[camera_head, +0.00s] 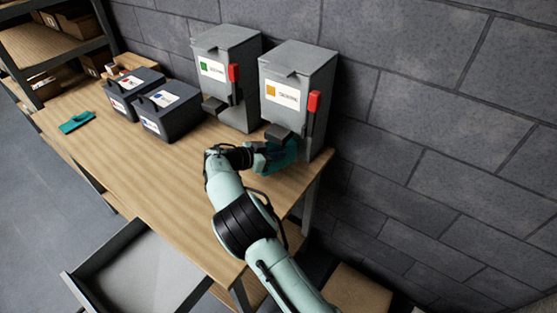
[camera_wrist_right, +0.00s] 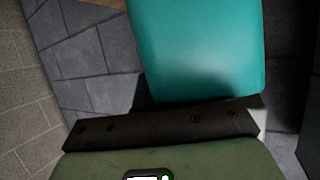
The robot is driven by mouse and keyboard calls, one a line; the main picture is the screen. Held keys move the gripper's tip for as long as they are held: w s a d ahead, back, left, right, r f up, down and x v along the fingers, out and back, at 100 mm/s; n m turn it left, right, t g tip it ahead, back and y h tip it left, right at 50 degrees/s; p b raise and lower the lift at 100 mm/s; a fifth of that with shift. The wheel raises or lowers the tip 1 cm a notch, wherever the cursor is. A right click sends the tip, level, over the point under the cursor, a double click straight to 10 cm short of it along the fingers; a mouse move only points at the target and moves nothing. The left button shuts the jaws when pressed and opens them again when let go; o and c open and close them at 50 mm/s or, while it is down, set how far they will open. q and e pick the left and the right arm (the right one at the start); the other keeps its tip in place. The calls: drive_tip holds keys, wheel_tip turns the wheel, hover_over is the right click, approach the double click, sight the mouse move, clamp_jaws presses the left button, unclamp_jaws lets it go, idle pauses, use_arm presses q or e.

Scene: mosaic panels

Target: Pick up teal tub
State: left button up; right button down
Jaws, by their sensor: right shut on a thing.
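The teal tub (camera_head: 277,157) is at my right gripper (camera_head: 256,155), below the spout of the dispenser with the orange label. In the right wrist view the tub's smooth teal side (camera_wrist_right: 198,50) fills the upper middle, close against the dark gripper edge. My right gripper is shut on the tub. The arm and gripper hide part of the tub in the head view, and I cannot tell whether it touches the table. My left gripper is not in view.
Two grey dispensers with red levers, one green-labelled (camera_head: 222,90) and one orange-labelled (camera_head: 290,120), stand against the block wall. Dark bins (camera_head: 172,112) and a small teal item (camera_head: 77,122) are on the wooden table (camera_head: 130,165). An open drawer (camera_head: 140,275) juts out in front.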

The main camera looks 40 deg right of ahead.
drive_tip(key=w+a, duration=0.2)
drive_tip(key=a, duration=1.5)
drive_tip(key=shift+b, duration=0.4)
